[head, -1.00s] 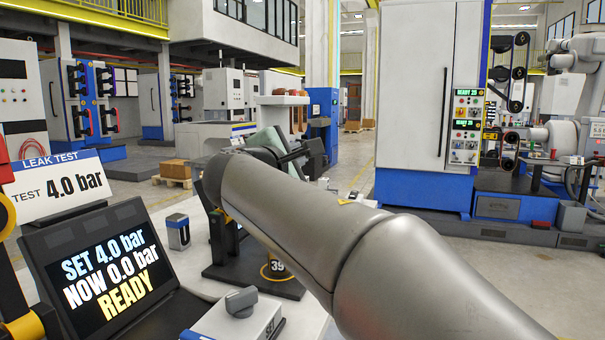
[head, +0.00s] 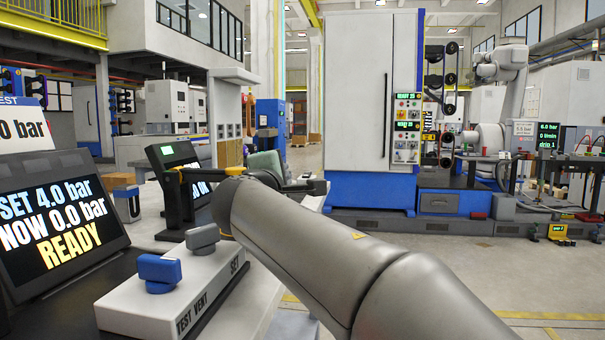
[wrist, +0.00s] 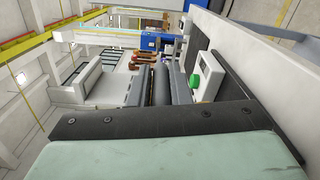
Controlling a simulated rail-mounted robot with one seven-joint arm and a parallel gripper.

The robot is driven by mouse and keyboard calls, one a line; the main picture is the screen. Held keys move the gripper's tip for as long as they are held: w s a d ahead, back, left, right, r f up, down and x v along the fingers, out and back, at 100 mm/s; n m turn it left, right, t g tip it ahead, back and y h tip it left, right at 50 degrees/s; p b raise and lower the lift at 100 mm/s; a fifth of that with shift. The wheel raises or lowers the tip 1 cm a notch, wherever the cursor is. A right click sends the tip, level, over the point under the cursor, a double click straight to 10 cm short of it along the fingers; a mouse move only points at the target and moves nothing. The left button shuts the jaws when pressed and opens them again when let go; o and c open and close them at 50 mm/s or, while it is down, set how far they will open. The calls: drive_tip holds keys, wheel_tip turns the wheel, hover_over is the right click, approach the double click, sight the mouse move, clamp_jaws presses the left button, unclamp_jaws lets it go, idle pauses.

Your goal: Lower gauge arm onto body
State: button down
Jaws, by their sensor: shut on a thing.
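My gripper (wrist: 158,88) shows in the wrist view beyond a dark plate with bolts and a pale green pad. Its jaws are shut on a dark grey rounded bar (wrist: 161,84), which I take to be part of the gauge arm. In the head view my grey arm hides most of the gripper; only the green pad and some dark parts (head: 303,186) show past it. A dark bar with yellow bands (head: 205,172) runs level by a dark upright left of my arm; I cannot tell whether it belongs to the gauge. The body under the gauge cannot be made out.
A white box with a blue knob and a grey knob (head: 203,238) stands close at the left of my arm. A screen reading "READY" (head: 50,220) stands at the far left. A blue and white cabinet (head: 372,110) stands behind. Open floor lies to the right.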

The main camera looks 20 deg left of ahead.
drive_tip(key=shift+a+f, duration=0.25)
drive_tip(key=shift+f, duration=0.45)
drive_tip(key=c, duration=1.4)
unclamp_jaws()
drive_tip(key=shift+o, duration=0.2)
drive_tip(key=shift+r, duration=0.1)
drive_tip(key=shift+r, duration=0.15)
drive_tip(key=shift+s+d, duration=0.1)
drive_tip(key=shift+s, duration=0.3)
drive_tip(key=s+d+p, duration=0.2)
drive_tip(key=s, duration=1.4)
drive_tip(key=shift+s+d, duration=0.25)
